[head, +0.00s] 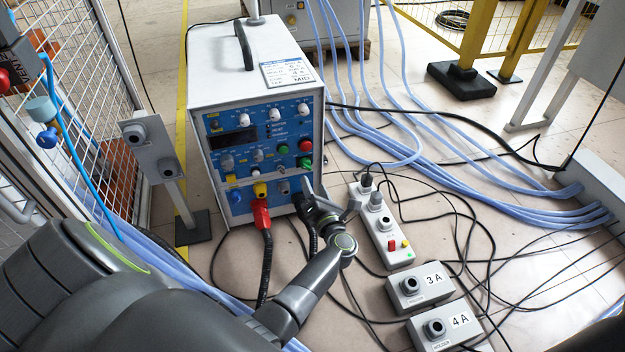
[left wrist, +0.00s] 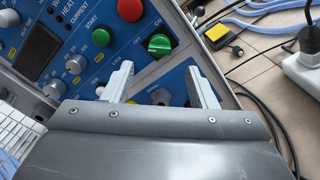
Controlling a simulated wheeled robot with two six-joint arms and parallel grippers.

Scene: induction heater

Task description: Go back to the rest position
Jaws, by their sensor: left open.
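The induction heater (head: 218,75) is a white box with a blue front panel of knobs and buttons. My left gripper (head: 330,196) is at the lower right of this panel in the head view. In the left wrist view my left gripper (left wrist: 160,82) is open, its two pale fingers apart with nothing seen between them. A green knob (left wrist: 160,44) and a red button (left wrist: 130,9) are on the panel just beyond the fingertips. Whether a finger touches the panel I cannot tell. My right gripper is not in view.
A red plug (head: 262,213) with a black cable sits at the panel's lower edge. A white power strip (head: 385,222) and grey holder boxes 3A (head: 420,287) and 4A (head: 447,325) lie to the right. Cables and blue hoses (head: 480,180) cross the floor. A mesh fence (head: 70,85) stands left.

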